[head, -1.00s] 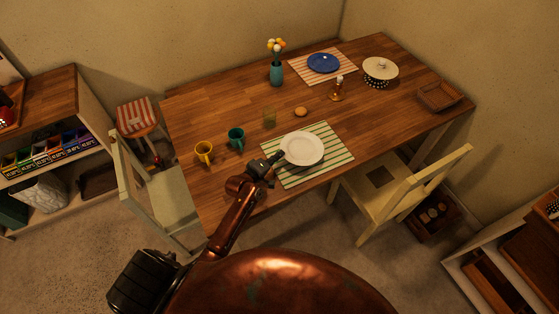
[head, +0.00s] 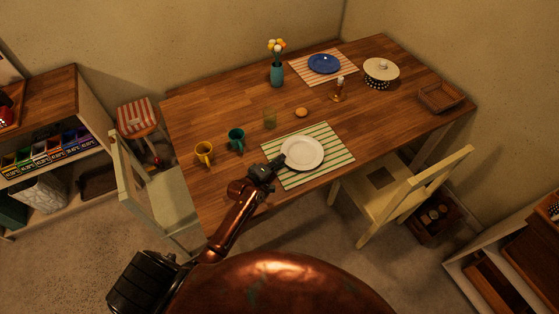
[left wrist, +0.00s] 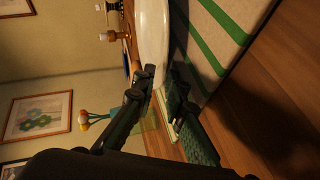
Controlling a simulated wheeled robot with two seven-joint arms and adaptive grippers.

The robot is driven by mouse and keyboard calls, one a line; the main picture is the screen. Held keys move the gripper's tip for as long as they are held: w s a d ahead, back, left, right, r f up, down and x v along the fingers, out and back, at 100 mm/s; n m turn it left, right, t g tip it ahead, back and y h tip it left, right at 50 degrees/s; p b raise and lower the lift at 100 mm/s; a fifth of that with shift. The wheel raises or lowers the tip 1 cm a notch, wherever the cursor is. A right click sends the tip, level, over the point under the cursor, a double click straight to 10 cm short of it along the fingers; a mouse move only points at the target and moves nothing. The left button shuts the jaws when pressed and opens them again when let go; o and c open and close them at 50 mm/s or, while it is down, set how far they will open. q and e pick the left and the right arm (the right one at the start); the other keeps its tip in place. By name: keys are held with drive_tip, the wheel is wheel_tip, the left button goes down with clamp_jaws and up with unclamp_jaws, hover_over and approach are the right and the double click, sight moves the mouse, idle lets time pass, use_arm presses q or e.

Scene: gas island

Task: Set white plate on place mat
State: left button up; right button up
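The white plate (head: 302,153) is over the near place mat (head: 333,139), which has green and cream stripes. It looks roughly level and at or very near the mat; I cannot tell whether it touches all round. My left gripper (head: 279,161) is at the plate's left rim, reaching in from the near left. In the left wrist view the fingers (left wrist: 163,76) are on both sides of the rim of the plate (left wrist: 153,32), with the mat (left wrist: 208,45) close beside it. My right gripper is in neither view.
A teal mug (head: 236,139), a yellow mug (head: 203,152) and a glass (head: 269,119) stand left of the mat. A bread roll (head: 301,112) lies behind it. A cream chair (head: 395,200) is at the near right.

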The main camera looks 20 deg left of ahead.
use_arm(q)
drive_tip(key=p+v, duration=0.1)
drive_tip(key=v, duration=1.1)
drive_tip(key=shift+f, duration=0.1)
drive_tip(key=shift+d, duration=0.1)
